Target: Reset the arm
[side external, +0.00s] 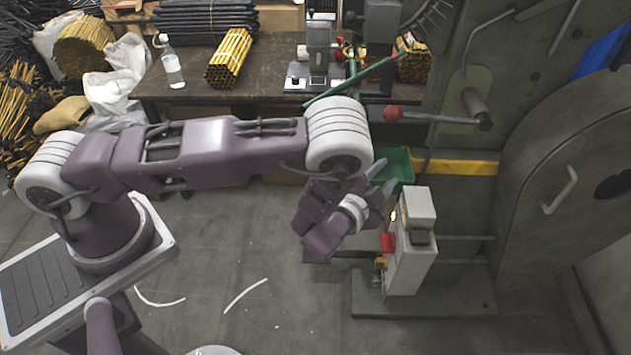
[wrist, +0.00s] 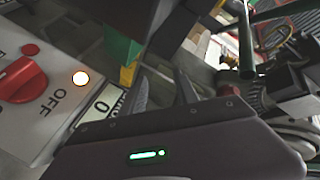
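My gripper (side external: 386,176) hangs at the end of my bent arm, just above and left of the white control box in the side view. Its two fingers stand apart and look empty; in the wrist view they show as dark tips (wrist: 163,90) with a gap between them. The control box (side external: 412,255) has a red knob (side external: 388,242) on its left face and a small lit lamp (side external: 393,216). In the wrist view the red knob (wrist: 22,80) is close, with the word OFF beside it and the lamp (wrist: 80,78) glowing.
A large grey-green press (side external: 540,130) fills the right side, with a red-balled lever (side external: 393,113) reaching left. A green bin (side external: 397,162) is behind my gripper. A workbench (side external: 190,92) with a bottle (side external: 172,65) and yellow rods (side external: 229,60) stands behind. The floor (side external: 220,240) below my arm is mostly open.

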